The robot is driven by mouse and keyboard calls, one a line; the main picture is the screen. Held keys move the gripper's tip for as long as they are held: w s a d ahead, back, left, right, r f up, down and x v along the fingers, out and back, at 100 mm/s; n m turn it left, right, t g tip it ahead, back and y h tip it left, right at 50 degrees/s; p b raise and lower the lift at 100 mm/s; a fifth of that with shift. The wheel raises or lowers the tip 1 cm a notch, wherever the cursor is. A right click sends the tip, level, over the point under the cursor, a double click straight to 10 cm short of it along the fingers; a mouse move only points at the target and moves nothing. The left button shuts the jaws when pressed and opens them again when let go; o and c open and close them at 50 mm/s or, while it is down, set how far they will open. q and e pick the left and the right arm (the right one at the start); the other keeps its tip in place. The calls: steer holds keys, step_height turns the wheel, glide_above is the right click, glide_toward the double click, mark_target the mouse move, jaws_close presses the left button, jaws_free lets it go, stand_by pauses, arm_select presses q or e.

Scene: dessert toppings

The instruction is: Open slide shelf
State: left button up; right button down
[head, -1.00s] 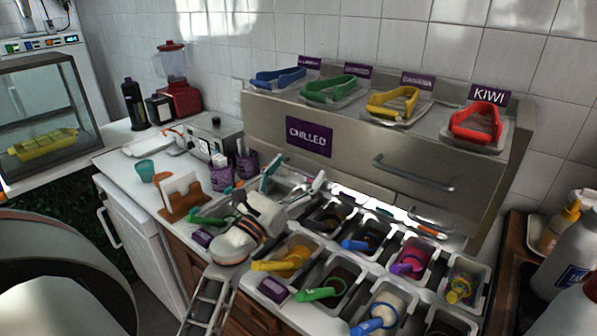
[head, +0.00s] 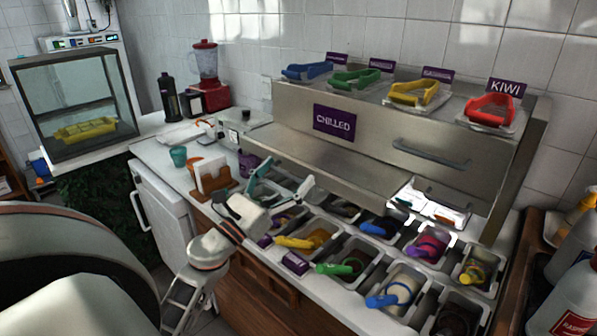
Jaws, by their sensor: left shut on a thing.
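The slide shelf (head: 325,158) is a flat steel panel sticking out from the steel chilled unit (head: 285,112), below its purple CHILLED sign. Its front edge overhangs the back topping bins. My left gripper (head: 284,182) is at the front edge of the shelf, towards its left part, and is shut on the shelf. The exact grip spot is hidden by the fingers. A second panel with a bar handle (head: 430,155) on the right stands flush. My right gripper is not in view.
Several topping bins with coloured scoops, such as the blue scoop (head: 395,297), lie below and in front. A purple cup (head: 249,163) and napkin holder (head: 212,181) stand left of my gripper. Bottles (head: 565,270) stand at the right.

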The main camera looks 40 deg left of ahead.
arm_select(q)
steer(key=shift+s+a+b, duration=0.15)
steer(key=shift+s+b, duration=0.15)
steer(key=shift+s, duration=1.05)
steer(key=shift+s+a+b, duration=0.1)
steer(key=shift+s+b, duration=0.15)
steer(key=shift+s, duration=1.1)
steer(key=o, duration=1.3)
steer(key=shift+w, duration=0.1)
